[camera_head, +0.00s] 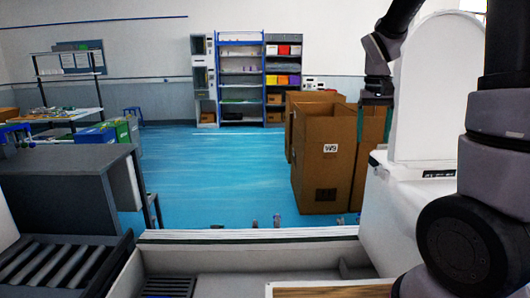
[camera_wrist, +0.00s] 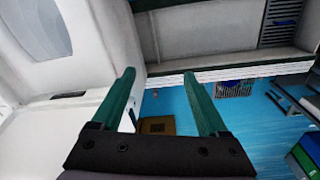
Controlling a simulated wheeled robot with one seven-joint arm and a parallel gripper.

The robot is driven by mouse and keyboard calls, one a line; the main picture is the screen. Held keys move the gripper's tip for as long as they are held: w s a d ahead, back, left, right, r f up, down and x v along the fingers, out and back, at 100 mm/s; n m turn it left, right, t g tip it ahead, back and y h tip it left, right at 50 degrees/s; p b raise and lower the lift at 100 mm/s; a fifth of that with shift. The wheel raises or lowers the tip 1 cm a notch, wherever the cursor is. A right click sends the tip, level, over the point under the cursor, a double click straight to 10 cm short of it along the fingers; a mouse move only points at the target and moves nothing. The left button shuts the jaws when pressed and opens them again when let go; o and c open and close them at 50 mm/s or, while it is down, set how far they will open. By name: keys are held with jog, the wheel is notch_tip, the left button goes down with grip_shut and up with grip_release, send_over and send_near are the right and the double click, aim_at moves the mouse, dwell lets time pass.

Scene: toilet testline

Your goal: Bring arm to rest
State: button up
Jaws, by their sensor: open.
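My arm comes in from the right edge of the head view, bent up and over, with its end hanging down. My gripper (camera_head: 374,138) points downward beside the white toilet (camera_head: 437,95), to the left of its raised lid. In the wrist view my gripper (camera_wrist: 158,74) shows two green fingers spread apart with nothing between them. The toilet (camera_wrist: 80,110) fills the left of the wrist view. The gripper looks apart from the toilet, though the exact gap is hard to tell.
Tall cardboard boxes (camera_head: 327,155) stand on the blue floor (camera_head: 215,165) behind the gripper. A grey roller conveyor (camera_head: 55,265) is at the lower left. A pale ledge (camera_head: 250,236) crosses the front. Shelves (camera_head: 240,80) line the back wall. The floor's middle is open.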

jog(key=s+a+r+t+y, duration=0.1)
jog(key=s+a+r+t, duration=0.1)
jog(key=s+r, duration=0.4)
jog(key=s+a+r+m+t+y, duration=0.1)
jog(key=s+a+r+t, duration=0.2)
jog(key=s+r, duration=0.3)
jog(key=shift+s+a+m+t+y, duration=0.35)
jog(key=shift+s+t, duration=0.55)
jog(key=shift+s, duration=1.45)
jog(key=shift+d, duration=0.1)
